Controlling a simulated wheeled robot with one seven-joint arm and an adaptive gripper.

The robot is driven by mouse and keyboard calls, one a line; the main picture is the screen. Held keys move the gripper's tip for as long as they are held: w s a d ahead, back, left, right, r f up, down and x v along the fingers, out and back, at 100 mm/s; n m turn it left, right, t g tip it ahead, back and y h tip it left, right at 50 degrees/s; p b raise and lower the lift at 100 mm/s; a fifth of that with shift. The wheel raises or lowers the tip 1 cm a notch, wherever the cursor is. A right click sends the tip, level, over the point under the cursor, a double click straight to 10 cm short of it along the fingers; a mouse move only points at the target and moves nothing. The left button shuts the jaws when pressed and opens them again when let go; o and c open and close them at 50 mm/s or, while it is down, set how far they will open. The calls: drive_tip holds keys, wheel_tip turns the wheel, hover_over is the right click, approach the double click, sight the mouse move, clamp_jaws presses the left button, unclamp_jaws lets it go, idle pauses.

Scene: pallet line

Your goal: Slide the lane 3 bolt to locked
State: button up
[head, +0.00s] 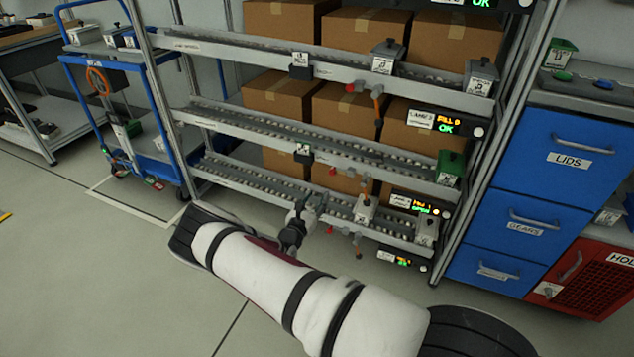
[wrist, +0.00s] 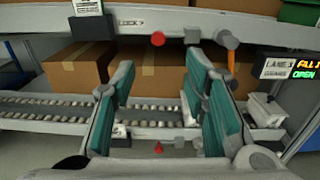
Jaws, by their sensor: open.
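The lane 3 display (wrist: 289,67) reads OPEN beside the rail; in the head view the display (head: 413,204) also shows green text. A red knob (wrist: 157,39), which appears to be the lane 3 bolt's, sits on the upper rail in the wrist view, left of a grey block (wrist: 191,36). The knob also shows small in the head view (head: 332,170). My gripper (wrist: 162,78) is open and empty, its teal-padded fingers spread below the knob, apart from it. In the head view my gripper (head: 312,206) is in front of the lower rack level.
An orange-handled lever (wrist: 232,65) hangs right of the grey block. Another red knob (wrist: 158,151) is on the rail below. Cardboard boxes (wrist: 160,72) stand behind. Blue drawers (head: 560,150) are at the right, a blue cart (head: 150,165) at the left. Floor in front is clear.

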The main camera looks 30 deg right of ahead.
sight(331, 173)
drive_tip(key=b+x, duration=0.4)
drive_tip(key=x, duration=0.9)
drive_tip(key=shift+w+d+f, duration=0.1)
drive_tip(key=shift+w+d, duration=0.05)
drive_tip(key=shift+w, duration=0.15)
clamp_jaws()
